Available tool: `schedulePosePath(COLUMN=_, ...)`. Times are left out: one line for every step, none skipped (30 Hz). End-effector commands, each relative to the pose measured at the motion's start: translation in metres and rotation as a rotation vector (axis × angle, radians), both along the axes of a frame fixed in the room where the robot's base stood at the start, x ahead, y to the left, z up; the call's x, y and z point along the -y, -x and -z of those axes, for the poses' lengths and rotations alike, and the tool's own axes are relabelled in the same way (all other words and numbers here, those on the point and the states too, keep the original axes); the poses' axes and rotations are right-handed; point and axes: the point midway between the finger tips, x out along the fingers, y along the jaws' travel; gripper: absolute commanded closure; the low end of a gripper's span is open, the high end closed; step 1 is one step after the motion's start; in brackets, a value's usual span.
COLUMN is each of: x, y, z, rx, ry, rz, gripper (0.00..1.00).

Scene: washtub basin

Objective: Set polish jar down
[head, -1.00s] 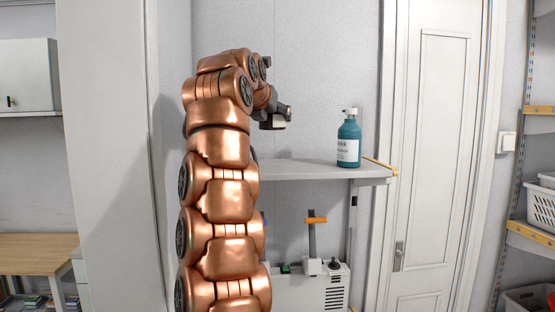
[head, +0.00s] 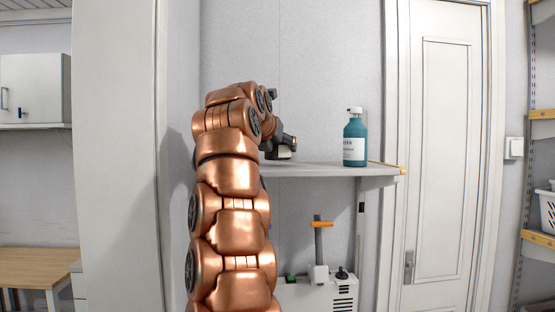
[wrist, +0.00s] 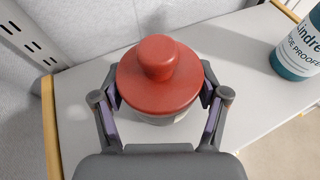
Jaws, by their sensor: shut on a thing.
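The polish jar (wrist: 158,80) has a red lid with a round knob and a paler body, mostly hidden under the lid. My gripper (wrist: 160,100) is shut around it, one finger on each side. In the head view my gripper (head: 284,147) is low over the grey shelf (head: 325,170), left of a teal bottle. The jar's pale body shows just below the fingers, close to the shelf top. I cannot tell whether its base touches the shelf.
The teal bottle (head: 355,140) with a white cap stands upright on the shelf, right of my gripper; it also shows in the wrist view (wrist: 298,48). Shelf surface between them is clear. A wall is behind, and a white machine (head: 318,290) is below.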

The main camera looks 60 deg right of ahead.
Motion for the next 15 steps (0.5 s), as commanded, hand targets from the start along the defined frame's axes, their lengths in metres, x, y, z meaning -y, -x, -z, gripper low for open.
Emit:
schedulePosePath(x=-0.0001, y=0.0016, z=0.0077, rx=-0.001, ry=0.001, rz=0.001, gripper=0.78)
schedulePosePath(x=-0.0002, y=0.0018, z=0.0095, rx=-0.001, ry=0.002, rz=0.001, gripper=0.78)
schedulePosePath(x=-0.0003, y=0.0020, z=0.0112, rx=0.001, ry=0.004, rz=0.001, gripper=0.78)
schedulePosePath(x=-0.0004, y=0.0019, z=0.0123, rx=0.002, ry=0.004, rz=0.000, gripper=0.78)
schedulePosePath(x=-0.0004, y=0.0017, z=0.0131, rx=0.002, ry=0.004, rz=0.000, gripper=0.78)
schedulePosePath(x=-0.0005, y=0.0012, z=0.0137, rx=0.002, ry=0.004, rz=0.000, gripper=0.78)
schedulePosePath(x=-0.0006, y=0.0010, z=0.0138, rx=0.002, ry=0.004, rz=0.000, gripper=0.78)
schedulePosePath(x=-0.0005, y=0.0008, z=0.0137, rx=0.002, ry=0.003, rz=0.000, gripper=0.78)
schedulePosePath(x=-0.0005, y=0.0006, z=0.0134, rx=0.002, ry=0.003, rz=0.000, gripper=0.78)
schedulePosePath(x=-0.0005, y=0.0006, z=0.0131, rx=0.002, ry=0.003, rz=0.000, gripper=0.78)
schedulePosePath(x=-0.0004, y=0.0005, z=0.0131, rx=0.002, ry=0.003, rz=0.000, gripper=0.78)
schedulePosePath(x=-0.0004, y=0.0004, z=0.0131, rx=0.002, ry=0.003, rz=0.000, gripper=0.78)
schedulePosePath(x=-0.0004, y=0.0004, z=0.0131, rx=0.002, ry=0.003, rz=0.000, gripper=0.78)
schedulePosePath(x=-0.0005, y=0.0003, z=0.0133, rx=0.001, ry=0.003, rz=0.000, gripper=0.78)
schedulePosePath(x=-0.0006, y=0.0003, z=0.0141, rx=0.001, ry=0.002, rz=0.000, gripper=0.78)
